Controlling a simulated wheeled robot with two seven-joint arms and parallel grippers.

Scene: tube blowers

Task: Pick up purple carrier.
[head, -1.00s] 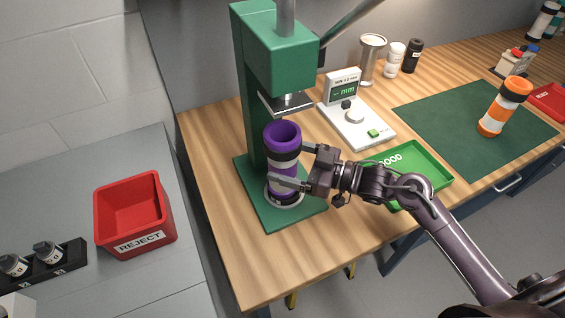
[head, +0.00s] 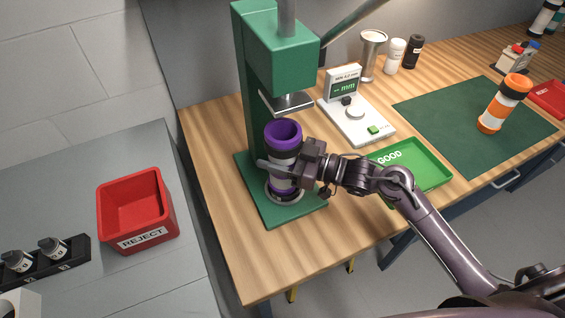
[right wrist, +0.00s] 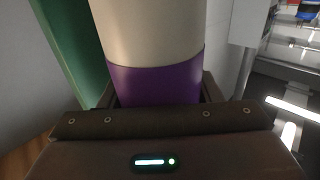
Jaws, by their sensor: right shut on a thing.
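The purple carrier (head: 284,134) is an upright tube with a purple open top, a black band and a white lower part. It stands on the round seat of the green press base (head: 252,172), under the press head. My right gripper (head: 280,168) is shut around the middle of the carrier from the right. In the right wrist view the carrier's purple band (right wrist: 155,84) and white part fill the space between the jaws. My left gripper is not in view.
The green press (head: 272,50) rises close behind the carrier. A gauge (head: 352,112), a green GOOD tray (head: 432,172) and an orange carrier (head: 502,103) on a dark mat lie to the right. A red REJECT bin (head: 138,212) stands on the grey table at left.

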